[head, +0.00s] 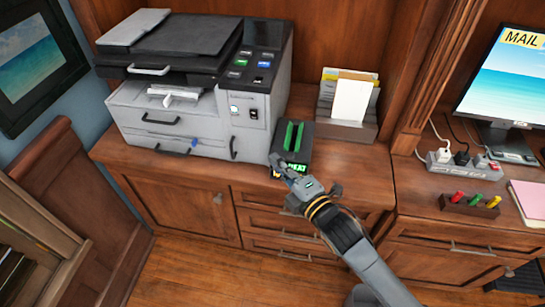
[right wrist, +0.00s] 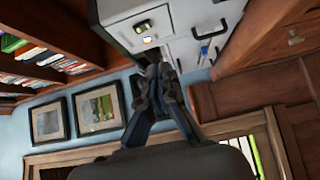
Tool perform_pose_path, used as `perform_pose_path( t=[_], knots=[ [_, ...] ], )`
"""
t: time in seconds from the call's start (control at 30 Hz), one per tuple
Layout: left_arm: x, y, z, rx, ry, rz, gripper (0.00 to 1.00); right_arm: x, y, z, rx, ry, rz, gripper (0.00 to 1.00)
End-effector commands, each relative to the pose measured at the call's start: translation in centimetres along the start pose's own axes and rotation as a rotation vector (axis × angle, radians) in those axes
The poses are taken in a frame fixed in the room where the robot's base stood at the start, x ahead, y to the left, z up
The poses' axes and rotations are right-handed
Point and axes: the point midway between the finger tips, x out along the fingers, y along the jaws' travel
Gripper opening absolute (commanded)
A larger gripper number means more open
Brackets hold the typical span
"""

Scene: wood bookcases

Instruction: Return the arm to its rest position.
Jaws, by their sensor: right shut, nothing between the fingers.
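My right arm reaches in from the lower right of the head view. Its gripper (head: 279,163) is shut and empty, in front of a small black box with green stripes (head: 294,140) on the wood counter. The gripper hides part of the box's front; I cannot tell whether they touch. In the right wrist view, the gripper (right wrist: 158,72) points toward the grey printer, with its fingers together. My left gripper is not in view.
A large grey printer (head: 195,85) stands left of the box, and a paper holder (head: 345,125) stands behind right. A power strip (head: 462,163), a marker block (head: 468,205) and a monitor (head: 510,75) are at the right. Drawers (head: 285,222) lie below the counter.

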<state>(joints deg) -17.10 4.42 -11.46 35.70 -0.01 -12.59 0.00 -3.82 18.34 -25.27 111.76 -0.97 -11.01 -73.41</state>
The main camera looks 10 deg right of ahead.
Motion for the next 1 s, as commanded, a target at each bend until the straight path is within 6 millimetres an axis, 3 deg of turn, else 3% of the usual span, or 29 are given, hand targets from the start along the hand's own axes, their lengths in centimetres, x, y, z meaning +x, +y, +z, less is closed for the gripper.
perform_pose_path(
  t=[0.47, 0.57, 0.67, 0.73, 0.87, 1.0],
  knots=[
    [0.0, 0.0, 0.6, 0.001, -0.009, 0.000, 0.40, 0.0, 0.0, 0.0, 0.000, 0.000, 0.000, 0.00],
    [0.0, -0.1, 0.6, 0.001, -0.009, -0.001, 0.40, 0.0, -1.0, 0.3, 0.018, -0.008, -0.018, 0.00],
    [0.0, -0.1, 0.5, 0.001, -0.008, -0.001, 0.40, -0.1, -4.5, 1.3, 0.091, -0.039, -0.084, 0.00],
    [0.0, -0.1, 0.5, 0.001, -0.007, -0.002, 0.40, -0.5, -8.6, 2.4, 0.176, -0.080, -0.155, 0.00],
    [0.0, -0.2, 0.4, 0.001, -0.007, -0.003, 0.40, -2.8, -18.0, 4.3, 0.380, -0.190, -0.313, 0.00],
    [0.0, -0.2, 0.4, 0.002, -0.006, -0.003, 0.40, -7.3, -27.7, 5.5, 0.598, -0.335, -0.470, 0.00]
  ],
)
